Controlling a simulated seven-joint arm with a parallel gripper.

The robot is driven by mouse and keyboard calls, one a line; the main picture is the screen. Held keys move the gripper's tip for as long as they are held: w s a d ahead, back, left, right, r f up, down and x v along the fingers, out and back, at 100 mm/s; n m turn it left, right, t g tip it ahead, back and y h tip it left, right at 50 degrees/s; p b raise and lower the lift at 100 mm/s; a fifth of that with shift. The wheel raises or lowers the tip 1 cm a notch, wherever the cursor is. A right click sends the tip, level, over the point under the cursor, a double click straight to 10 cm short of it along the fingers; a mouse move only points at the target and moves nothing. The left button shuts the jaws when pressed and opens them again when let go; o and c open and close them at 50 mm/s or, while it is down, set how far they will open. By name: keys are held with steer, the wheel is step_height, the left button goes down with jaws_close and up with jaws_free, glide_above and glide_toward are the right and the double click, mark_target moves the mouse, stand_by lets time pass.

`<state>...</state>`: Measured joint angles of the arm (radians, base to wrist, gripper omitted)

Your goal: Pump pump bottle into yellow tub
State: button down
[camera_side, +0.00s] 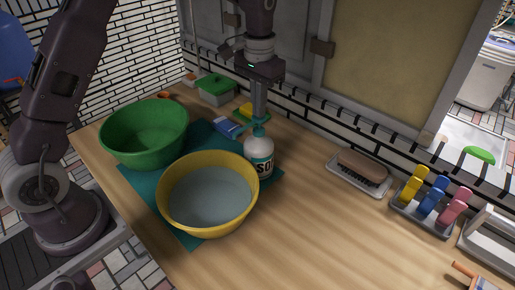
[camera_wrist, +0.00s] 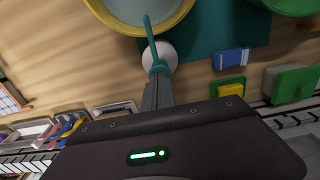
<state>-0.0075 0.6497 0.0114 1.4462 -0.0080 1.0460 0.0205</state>
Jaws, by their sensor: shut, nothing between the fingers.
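The pump bottle (camera_side: 259,158) is white with a teal band, a label reading "SO" and a teal pump head. It stands upright on the teal mat just behind the yellow tub (camera_side: 166,208), which holds greyish water. In the wrist view the teal nozzle (camera_wrist: 149,27) points over the rim of the yellow tub (camera_wrist: 183,11), and the bottle's white body (camera_wrist: 160,55) shows beneath. My gripper (camera_side: 259,117) is shut and empty, pointing down directly above the pump head, its fingertips at or touching the top. In the wrist view the fingers (camera_wrist: 158,75) partly hide the pump head.
A green basin (camera_side: 145,133) stands left of the yellow tub. A blue-and-white packet (camera_side: 228,127), a yellow sponge (camera_side: 245,110) and a green-lidded box (camera_side: 215,90) lie behind. A brush on a tray (camera_side: 362,167) and coloured pegs (camera_side: 434,198) sit right.

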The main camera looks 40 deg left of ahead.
steer(key=shift+f, duration=0.9)
steer(key=shift+r, duration=1.55)
steer(key=shift+f, duration=0.15)
